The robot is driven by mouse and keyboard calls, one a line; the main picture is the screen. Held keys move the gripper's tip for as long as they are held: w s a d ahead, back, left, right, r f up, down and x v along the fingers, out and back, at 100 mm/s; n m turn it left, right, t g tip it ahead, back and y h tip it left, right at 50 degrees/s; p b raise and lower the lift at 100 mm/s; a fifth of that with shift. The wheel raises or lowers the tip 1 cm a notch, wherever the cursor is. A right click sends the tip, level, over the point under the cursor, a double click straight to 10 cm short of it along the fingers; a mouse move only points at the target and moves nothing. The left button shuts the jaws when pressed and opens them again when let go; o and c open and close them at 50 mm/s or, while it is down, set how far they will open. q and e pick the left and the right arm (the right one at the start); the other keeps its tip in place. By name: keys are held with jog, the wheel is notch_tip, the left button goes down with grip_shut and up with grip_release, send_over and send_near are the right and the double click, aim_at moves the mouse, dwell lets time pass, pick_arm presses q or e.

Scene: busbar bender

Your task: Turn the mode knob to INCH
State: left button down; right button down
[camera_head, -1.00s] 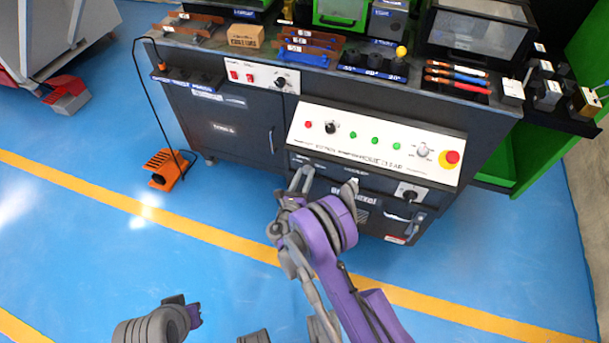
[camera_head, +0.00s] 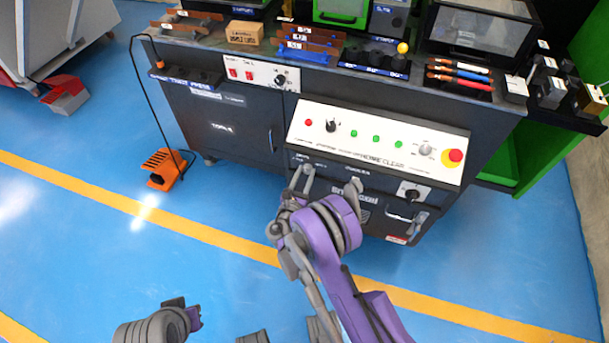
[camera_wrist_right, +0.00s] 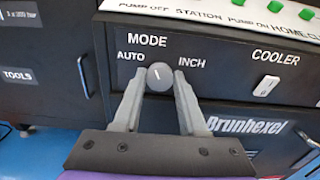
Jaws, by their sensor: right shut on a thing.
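The round grey mode knob (camera_wrist_right: 160,78) shows in the right wrist view, below the word MODE and between the labels AUTO (camera_wrist_right: 131,56) and INCH (camera_wrist_right: 192,62). Its short white mark points nearly straight up, between the two labels. My right gripper (camera_wrist_right: 160,82) is shut on the knob, one finger on each side. In the head view my right gripper (camera_head: 328,184) is at the front of the dark cabinet (camera_head: 230,128), below the white control panel. The knob cannot be made out there. Part of my left arm shows at the lower left, but its gripper does not.
The white control panel (camera_head: 375,140) above has several buttons and a red emergency stop (camera_head: 453,156). A COOLER switch (camera_wrist_right: 266,85) sits right of the knob. An orange foot pedal (camera_head: 163,168) stands on the blue floor at left. Open floor lies in front of the cabinet.

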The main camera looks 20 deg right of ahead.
jog(key=m+b, duration=0.1)
jog(key=m, duration=0.2)
jog(key=shift+f+m, duration=0.1)
jog(key=shift+m, duration=0.3)
jog(key=m+b, duration=0.1)
jog(key=m, duration=0.2)
jog(key=shift+m, duration=0.3)
jog(key=m+b, duration=0.1)
jog(key=m, duration=0.2)
jog(key=shift+s+m, duration=0.1)
jog(key=shift+m, duration=0.2)
jog(key=shift+m+b, duration=0.5)
jog(key=shift+m, duration=1.1)
jog(key=shift+c, duration=2.2)
grip_release()
jog(key=p+v, duration=0.1)
jog(key=v, duration=0.9)
jog(key=shift+s+a+p, duration=0.2)
jog(key=shift+s+p, duration=0.15)
